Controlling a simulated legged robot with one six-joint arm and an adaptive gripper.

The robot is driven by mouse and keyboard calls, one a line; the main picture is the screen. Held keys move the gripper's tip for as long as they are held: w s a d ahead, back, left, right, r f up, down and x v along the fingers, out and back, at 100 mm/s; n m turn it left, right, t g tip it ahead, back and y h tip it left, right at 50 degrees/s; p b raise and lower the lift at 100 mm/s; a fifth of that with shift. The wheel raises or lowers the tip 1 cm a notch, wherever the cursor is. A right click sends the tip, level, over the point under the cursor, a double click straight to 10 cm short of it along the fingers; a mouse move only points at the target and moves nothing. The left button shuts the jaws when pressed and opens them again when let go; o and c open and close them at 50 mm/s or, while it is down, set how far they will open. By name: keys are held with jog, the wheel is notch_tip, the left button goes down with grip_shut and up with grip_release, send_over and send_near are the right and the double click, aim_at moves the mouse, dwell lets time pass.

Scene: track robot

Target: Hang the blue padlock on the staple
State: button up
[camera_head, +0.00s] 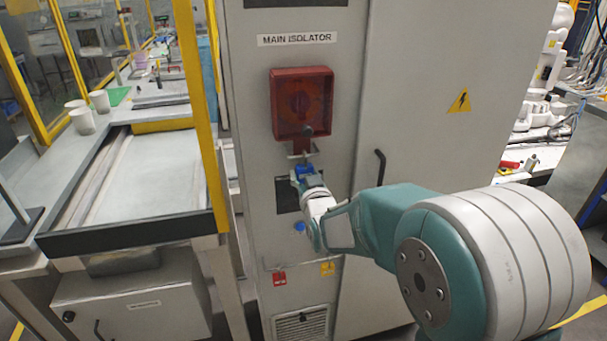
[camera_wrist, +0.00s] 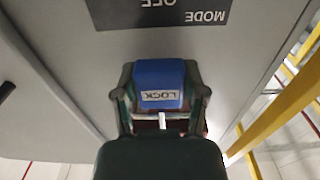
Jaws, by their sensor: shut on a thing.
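The blue padlock (camera_head: 304,170) is between the fingers of my gripper (camera_head: 312,183), in front of the cabinet. In the wrist view the padlock (camera_wrist: 160,78) shows its blue body with an upside-down LOCK label, and the fingers are shut on its sides. Part of a pale metal shackle (camera_wrist: 162,121) shows beside the body. The staple (camera_head: 300,151) is a small metal piece below the red isolator box (camera_head: 302,104). The padlock is just below the staple in the head view. I cannot tell whether the shackle is around the staple or only close to it.
The grey cabinet (camera_head: 440,60) has a black door handle (camera_head: 380,167) right of the padlock. A dark panel (camera_head: 287,195) and a blue knob (camera_head: 299,227) are below. A yellow post (camera_head: 203,120) and a workbench (camera_head: 140,180) stand at the left.

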jog(key=o, duration=1.3)
jog(key=shift+a, duration=0.15)
jog(key=shift+c, duration=0.2)
jog(key=shift+s, duration=0.1)
jog(key=s+d+m+g+h, duration=0.1)
jog(key=s+d+g, duration=0.3)
jog(key=s, duration=0.7)
jog(key=s+d+m+g+h, duration=0.1)
jog(key=s+d+g+h, duration=0.1)
jog(key=s+d+g, duration=0.2)
jog(key=s+d+m+g+h, duration=0.1)
jog(key=s+d, duration=0.8)
jog(key=s, duration=1.1)
jog(key=g+h, duration=0.1)
jog(key=g, duration=0.1)
jog(key=shift+g, duration=0.4)
jog(key=shift+d+f, duration=0.1)
